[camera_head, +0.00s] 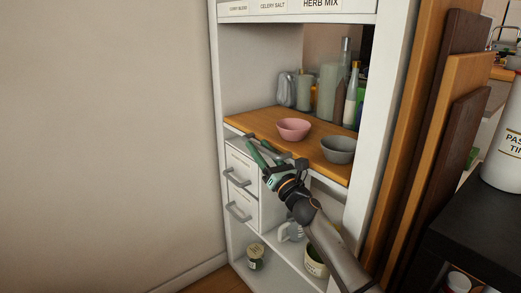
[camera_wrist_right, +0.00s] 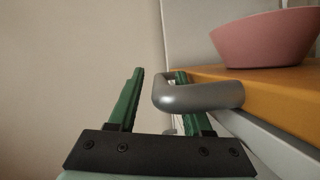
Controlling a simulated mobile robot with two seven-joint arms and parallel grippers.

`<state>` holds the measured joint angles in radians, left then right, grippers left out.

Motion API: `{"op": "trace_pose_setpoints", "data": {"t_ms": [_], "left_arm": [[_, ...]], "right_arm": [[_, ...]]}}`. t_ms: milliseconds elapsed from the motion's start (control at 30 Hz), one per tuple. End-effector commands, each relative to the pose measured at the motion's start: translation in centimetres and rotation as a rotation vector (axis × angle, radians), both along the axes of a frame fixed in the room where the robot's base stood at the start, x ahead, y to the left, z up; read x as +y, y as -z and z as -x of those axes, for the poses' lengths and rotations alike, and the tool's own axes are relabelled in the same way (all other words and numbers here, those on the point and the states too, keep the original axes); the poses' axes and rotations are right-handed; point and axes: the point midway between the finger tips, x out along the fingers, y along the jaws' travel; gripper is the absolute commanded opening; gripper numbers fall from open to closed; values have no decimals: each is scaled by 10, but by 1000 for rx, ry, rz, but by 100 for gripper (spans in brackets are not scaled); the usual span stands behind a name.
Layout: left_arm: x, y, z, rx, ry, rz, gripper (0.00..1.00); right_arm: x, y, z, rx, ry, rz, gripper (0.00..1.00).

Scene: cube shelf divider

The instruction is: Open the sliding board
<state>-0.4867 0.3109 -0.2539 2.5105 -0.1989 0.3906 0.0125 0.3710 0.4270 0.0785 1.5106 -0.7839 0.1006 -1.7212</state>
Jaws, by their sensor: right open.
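The sliding board (camera_head: 262,120) is an orange-brown wooden board in the white shelf unit, above the small drawers. It also shows at the right of the wrist view (camera_wrist_right: 290,100). Its grey bar handle (camera_wrist_right: 205,96) sticks out from the front edge there. My right gripper (camera_head: 252,147) is at the board's front edge, fingers apart. In the wrist view its green fingers (camera_wrist_right: 158,85) reach up beside the handle; the bar covers part of the right finger, and its end juts into the gap. I cannot tell whether they touch. My left gripper is not in view.
A pink bowl (camera_head: 293,129) and a grey bowl (camera_head: 338,149) stand on the board, with several bottles and jars behind. Two drawers with grey handles (camera_head: 238,212) lie below. Tall wooden boards (camera_head: 441,130) lean at the right. The space before the left wall is clear.

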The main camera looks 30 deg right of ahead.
Motion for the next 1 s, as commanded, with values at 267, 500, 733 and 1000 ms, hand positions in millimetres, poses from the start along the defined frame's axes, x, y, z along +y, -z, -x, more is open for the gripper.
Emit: {"op": "trace_pose_setpoints", "data": {"t_ms": [267,500,733,1000], "left_arm": [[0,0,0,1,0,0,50],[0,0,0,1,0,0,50],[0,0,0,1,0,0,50],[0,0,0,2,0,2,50]], "right_arm": [[0,0,0,0,0,0,26],[0,0,0,0,0,0,0],[0,0,0,0,0,0,0],[0,0,0,0,0,0,0]]}}
